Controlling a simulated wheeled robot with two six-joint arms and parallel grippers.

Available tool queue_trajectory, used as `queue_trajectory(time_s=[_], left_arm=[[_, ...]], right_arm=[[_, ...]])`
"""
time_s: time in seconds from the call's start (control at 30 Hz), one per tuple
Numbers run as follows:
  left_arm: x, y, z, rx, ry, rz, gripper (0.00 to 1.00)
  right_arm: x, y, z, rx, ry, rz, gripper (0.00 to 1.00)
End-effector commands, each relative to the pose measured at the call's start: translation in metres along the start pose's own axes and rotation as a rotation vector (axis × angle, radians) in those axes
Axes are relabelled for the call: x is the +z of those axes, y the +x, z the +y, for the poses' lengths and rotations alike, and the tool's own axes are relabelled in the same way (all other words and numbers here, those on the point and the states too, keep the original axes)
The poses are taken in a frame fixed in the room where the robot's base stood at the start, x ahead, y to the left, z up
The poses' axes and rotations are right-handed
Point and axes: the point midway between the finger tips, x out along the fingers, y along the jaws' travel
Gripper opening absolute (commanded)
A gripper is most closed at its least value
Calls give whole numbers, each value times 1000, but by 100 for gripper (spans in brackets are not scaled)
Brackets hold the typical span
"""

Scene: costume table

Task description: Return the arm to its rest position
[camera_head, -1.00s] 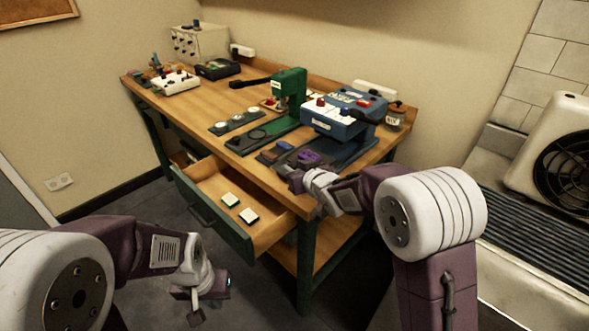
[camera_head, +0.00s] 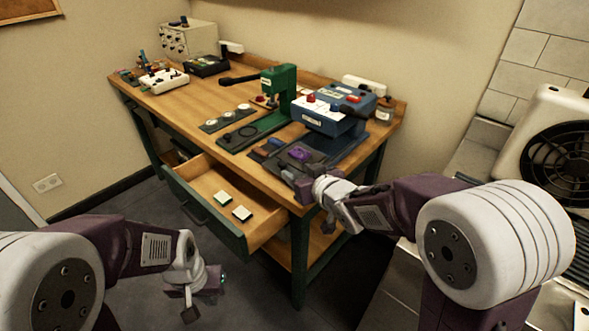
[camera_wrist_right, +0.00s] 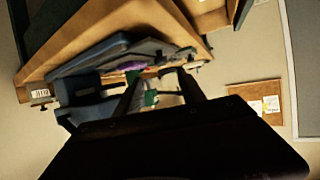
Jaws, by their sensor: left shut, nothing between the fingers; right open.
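My right gripper (camera_head: 306,188) is at the near right corner of the workbench (camera_head: 175,107), in front of the blue machine. The right wrist view shows its two dark fingers (camera_wrist_right: 160,88) spread apart with nothing held between them. A purple piece (camera_head: 299,154) lies on a dark flat base in front of the blue machine (camera_head: 338,112), just beyond my right gripper.
The drawer (camera_head: 208,184) is pulled out and holds two small white-topped blocks (camera_head: 242,213). A green press (camera_head: 282,88) stands mid-bench, beside a dark strip with pale discs (camera_head: 228,117). A fan unit (camera_head: 540,125) stands at right. Floor (camera_head: 140,200) left of the drawer is clear.

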Motion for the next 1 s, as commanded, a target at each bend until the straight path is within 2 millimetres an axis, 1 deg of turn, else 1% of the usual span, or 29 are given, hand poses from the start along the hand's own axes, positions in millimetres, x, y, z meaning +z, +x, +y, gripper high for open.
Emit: queue_trajectory(time_s=[0.37, 0.43, 0.47, 0.5, 0.53, 0.57, 0.6, 0.63, 0.67, 0.7, 0.77, 0.8, 0.83, 0.9, 1.0], left_arm=[[0, -1, 0, 0, 0, 0, 0], [-1, -15, 0, 0, 0, -1, 0], [-3, -27, 0, 0, 0, -1, 0], [-5, -46, 1, 0, 0, -1, 0], [-6, -64, 1, 0, 0, -1, 0], [-8, -82, 2, 0, 0, 0, 0], [-11, -105, 2, 0, 0, 0, 0], [-12, -112, 2, 0, 0, 1, 0], [-13, -116, 2, 0, 0, 2, 0], [-13, -118, 2, 0, 0, 2, 0], [-13, -120, 2, 0, 0, 1, 0], [-12, -117, 2, 0, 0, 0, 0], [-12, -114, 2, 0, 0, 0, 0], [-11, -112, 2, 0, 0, -1, 0], [-11, -112, 2, 0, 0, -1, 0]], right_arm=[[-1, 0, 0, 1, 0, -1, 47], [-15, -7, 6, 12, 4, 3, 47], [-28, -13, 12, 24, 8, 9, 47], [-47, -26, 23, 47, 18, 12, 47], [-58, -38, 34, 75, 39, 0, 47], [-59, -53, 48, 118, 74, -46, 47], [-42, -77, 68, 189, 131, -168, 47], [-18, -93, 76, 231, 170, -269, 47], [6, -109, 80, 263, 206, -367, 47], [36, -129, 80, 289, 245, -490, 47], [76, -158, 73, 305, 298, -656, 47], [99, -174, 64, 303, 323, -751, 47], [114, -185, 58, 298, 339, -815, 47], [136, -205, 44, 281, 363, -932, 47], [150, -224, 33, 257, 375, -1032, 47]])
